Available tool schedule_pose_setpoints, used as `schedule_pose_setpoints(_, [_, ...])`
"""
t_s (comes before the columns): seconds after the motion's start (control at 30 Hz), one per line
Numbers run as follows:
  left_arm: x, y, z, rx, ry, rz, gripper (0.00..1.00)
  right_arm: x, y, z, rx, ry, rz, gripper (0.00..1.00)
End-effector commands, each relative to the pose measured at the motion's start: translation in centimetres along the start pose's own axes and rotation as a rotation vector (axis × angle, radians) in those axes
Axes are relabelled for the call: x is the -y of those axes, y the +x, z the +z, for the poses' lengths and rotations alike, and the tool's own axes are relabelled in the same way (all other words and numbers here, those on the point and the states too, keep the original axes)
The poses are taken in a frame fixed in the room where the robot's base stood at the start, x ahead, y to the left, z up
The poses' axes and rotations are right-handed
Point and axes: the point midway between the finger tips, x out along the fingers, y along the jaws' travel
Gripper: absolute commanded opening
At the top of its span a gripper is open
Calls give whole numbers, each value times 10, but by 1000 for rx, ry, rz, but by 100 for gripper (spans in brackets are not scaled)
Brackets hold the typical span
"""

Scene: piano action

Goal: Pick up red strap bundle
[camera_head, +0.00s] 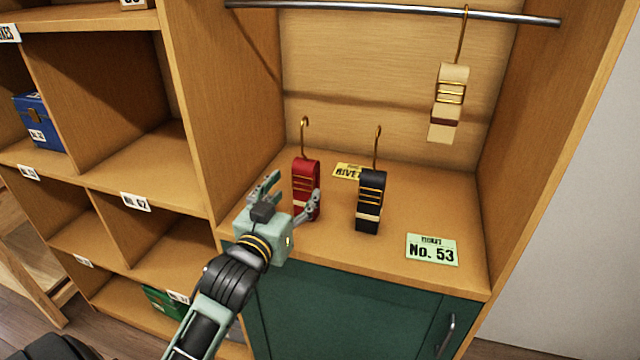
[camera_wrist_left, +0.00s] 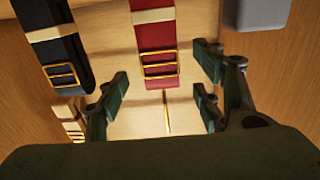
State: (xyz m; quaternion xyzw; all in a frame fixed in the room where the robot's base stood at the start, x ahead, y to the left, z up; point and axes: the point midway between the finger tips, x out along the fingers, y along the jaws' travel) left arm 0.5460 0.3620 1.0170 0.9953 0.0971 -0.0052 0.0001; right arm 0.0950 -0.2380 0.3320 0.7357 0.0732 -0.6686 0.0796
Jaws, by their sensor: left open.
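The red strap bundle (camera_head: 306,178) stands upright on the wooden shelf, with gold buckles and a gold hook on top. My left gripper (camera_head: 291,198) is open in front of it and hides part of its lower left side. In the left wrist view, the red strap bundle (camera_wrist_left: 154,45) hangs down from the top edge, its end lying between the spread fingers of the gripper (camera_wrist_left: 162,88). I see no clear contact between fingers and strap. My right gripper is not in view.
A black strap bundle (camera_head: 371,200) stands close to the right of the red one. A cream strap bundle (camera_head: 449,100) hangs from the metal rail (camera_head: 400,12). A green No. 53 label (camera_head: 432,250) is at the shelf's front right. Wooden cubbies (camera_head: 150,165) are at left.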

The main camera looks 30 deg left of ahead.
Motion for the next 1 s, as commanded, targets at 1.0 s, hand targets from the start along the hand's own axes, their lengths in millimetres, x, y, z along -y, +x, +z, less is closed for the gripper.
schedule_pose_setpoints(1.0, [0, 59, 75, -8, 1, 0, 61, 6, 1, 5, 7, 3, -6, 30])
